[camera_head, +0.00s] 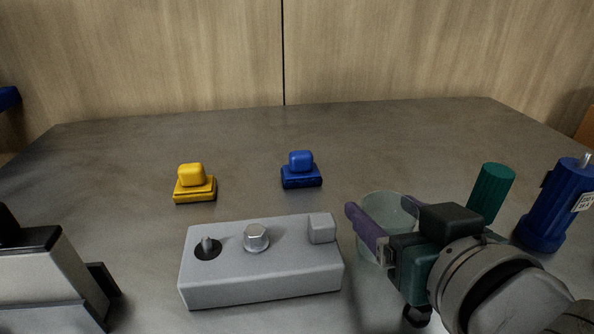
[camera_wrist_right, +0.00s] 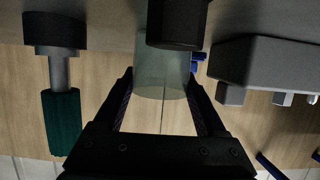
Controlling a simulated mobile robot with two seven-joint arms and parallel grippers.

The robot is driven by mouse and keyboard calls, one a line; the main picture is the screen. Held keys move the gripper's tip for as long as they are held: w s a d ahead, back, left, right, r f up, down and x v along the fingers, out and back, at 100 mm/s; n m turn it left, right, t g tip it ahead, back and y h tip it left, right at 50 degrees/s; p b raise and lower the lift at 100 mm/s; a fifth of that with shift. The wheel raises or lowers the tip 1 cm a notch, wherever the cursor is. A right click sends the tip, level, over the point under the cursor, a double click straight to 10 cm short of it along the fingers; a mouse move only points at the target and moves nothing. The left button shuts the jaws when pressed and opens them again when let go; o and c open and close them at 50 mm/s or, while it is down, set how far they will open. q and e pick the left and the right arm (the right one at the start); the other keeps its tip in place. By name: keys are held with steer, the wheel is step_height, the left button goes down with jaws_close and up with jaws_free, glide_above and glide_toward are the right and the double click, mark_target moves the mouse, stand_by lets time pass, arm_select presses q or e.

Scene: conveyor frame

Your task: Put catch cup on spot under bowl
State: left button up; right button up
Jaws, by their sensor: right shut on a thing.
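A pale green see-through cup (camera_head: 388,205), taken to be the catch cup, stands between the fingers of my right gripper (camera_head: 379,204) in the head view, right of the grey block. The right wrist view shows the cup (camera_wrist_right: 162,72) with a finger on each side, so my right gripper (camera_wrist_right: 160,80) is shut on it. I cannot tell whether the cup touches the table. No bowl or marked spot can be made out. My left gripper cannot be made out.
A grey block (camera_head: 262,277) with a hex knob is left of the cup. Yellow (camera_head: 195,183) and blue (camera_head: 301,170) buttons stand behind. A green-handled tool (camera_head: 491,192) and a blue bottle-shaped thing (camera_head: 556,205) stand right. A grey-black body (camera_head: 45,285) fills the lower left.

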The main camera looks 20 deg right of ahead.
steer(key=c, duration=0.7)
steer(key=shift+r, duration=0.1)
